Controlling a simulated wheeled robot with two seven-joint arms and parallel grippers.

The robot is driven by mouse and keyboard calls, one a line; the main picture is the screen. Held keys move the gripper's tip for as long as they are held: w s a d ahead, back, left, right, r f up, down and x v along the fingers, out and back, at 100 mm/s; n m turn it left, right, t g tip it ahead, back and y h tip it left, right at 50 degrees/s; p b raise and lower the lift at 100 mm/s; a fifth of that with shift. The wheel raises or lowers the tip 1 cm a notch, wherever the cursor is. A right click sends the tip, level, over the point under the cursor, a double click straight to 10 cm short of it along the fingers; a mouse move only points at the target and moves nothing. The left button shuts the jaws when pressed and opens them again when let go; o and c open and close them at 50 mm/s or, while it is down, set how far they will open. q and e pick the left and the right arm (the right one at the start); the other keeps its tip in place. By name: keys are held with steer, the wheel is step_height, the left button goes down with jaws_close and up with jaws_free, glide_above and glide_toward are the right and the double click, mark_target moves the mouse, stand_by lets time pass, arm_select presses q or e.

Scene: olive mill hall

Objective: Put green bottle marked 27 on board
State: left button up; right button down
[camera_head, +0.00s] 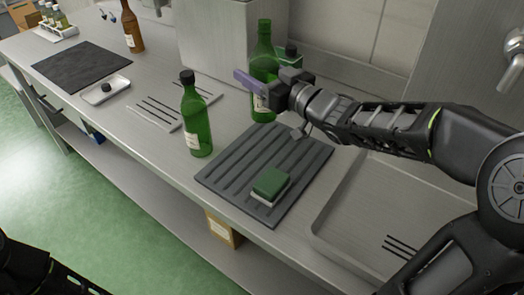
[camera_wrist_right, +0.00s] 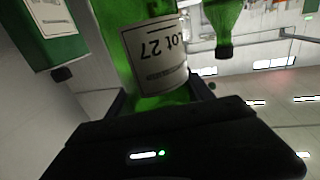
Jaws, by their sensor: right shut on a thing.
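The green bottle marked 27 (camera_head: 264,50) is upright behind the far edge of the ribbed dark grey board (camera_head: 232,172). Its label reads "Lot 27", upside down in the right wrist view (camera_wrist_right: 155,52). My right gripper (camera_head: 268,86) is shut around the bottle's body. I cannot tell whether its base touches the counter. A green sponge (camera_head: 270,184) with a pale underside lies on the board's near right part. My left gripper is out of view.
Another green bottle (camera_head: 195,120) with a dark cap stands at the board's left corner. A dark-capped green container (camera_head: 290,56) stands behind the held bottle. A sink basin (camera_head: 350,215) lies to the right. A brown bottle (camera_head: 132,30) and dark mat (camera_head: 80,66) are farther left.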

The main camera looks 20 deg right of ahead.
mark_target(257, 108)
steer(key=shift+s+a+r, duration=0.1)
steer(key=shift+r, duration=0.05)
step_height(257, 108, down, 6)
steer(key=shift+r+b, duration=0.15)
steer(key=shift+b, duration=0.2)
steer(key=shift+f, duration=0.3)
steer(key=shift+f, duration=1.85)
steer(key=shift+f, duration=0.2)
steer(key=shift+c, duration=2)
jaws_free()
